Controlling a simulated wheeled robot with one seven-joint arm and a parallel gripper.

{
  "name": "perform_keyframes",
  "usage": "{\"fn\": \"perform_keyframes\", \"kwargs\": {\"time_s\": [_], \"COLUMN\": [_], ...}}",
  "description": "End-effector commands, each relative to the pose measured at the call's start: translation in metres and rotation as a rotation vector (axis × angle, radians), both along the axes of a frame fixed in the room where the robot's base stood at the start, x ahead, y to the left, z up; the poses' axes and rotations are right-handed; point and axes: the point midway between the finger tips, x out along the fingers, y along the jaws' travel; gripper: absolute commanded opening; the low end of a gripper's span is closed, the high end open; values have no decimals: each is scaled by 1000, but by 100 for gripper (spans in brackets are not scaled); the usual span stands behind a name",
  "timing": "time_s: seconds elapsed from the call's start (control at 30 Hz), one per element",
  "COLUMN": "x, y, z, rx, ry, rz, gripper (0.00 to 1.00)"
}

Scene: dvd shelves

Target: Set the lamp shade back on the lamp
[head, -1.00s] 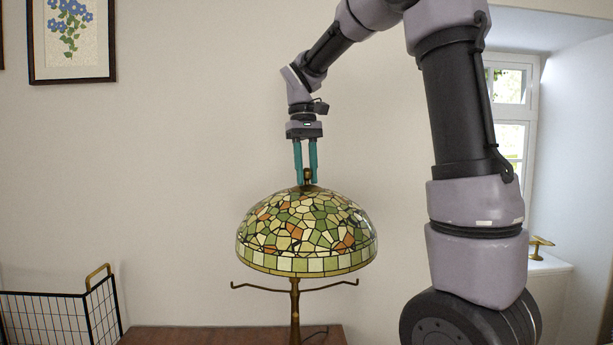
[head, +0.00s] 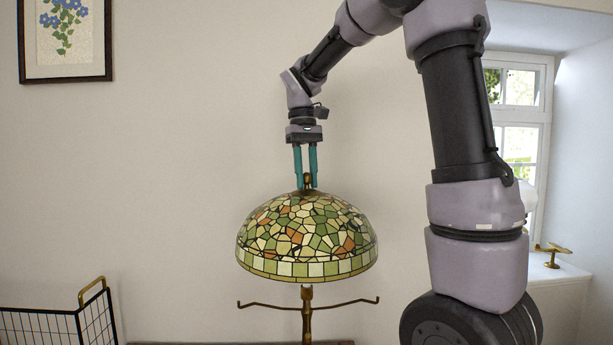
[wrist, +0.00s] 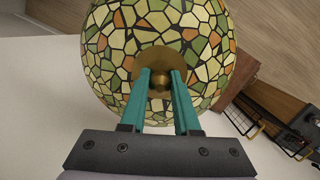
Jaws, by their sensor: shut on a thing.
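The lamp shade (head: 307,238) is a stained-glass dome in green, cream and orange, with a brass knob on top. My gripper (head: 306,185) is shut on that knob and holds the shade level, dome side up. In the wrist view the shade (wrist: 155,40) fills the top, with the gripper's teal fingers (wrist: 162,85) on either side of the knob. The brass lamp (head: 307,318) stands below the shade, its two curved arms spread out under the rim. A gap shows between rim and arms. The lamp's foot is out of the head view.
A wooden top (head: 240,343) shows at the bottom edge under the lamp. A black wire basket (head: 60,325) stands at the left. A window sill with a brass object (head: 552,254) is at the right. The wall behind the shade is clear.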

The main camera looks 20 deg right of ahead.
Motion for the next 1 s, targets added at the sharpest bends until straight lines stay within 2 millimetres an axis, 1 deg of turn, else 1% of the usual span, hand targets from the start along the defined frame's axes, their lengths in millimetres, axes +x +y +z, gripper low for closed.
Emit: {"fn": "perform_keyframes", "kwargs": {"time_s": [0.7, 1.0], "x": [0, 1], "y": [0, 0], "z": [-55, -71], "rx": [0, 1], "ry": [-2, -3], "rz": [0, 0], "gripper": [0, 0]}}
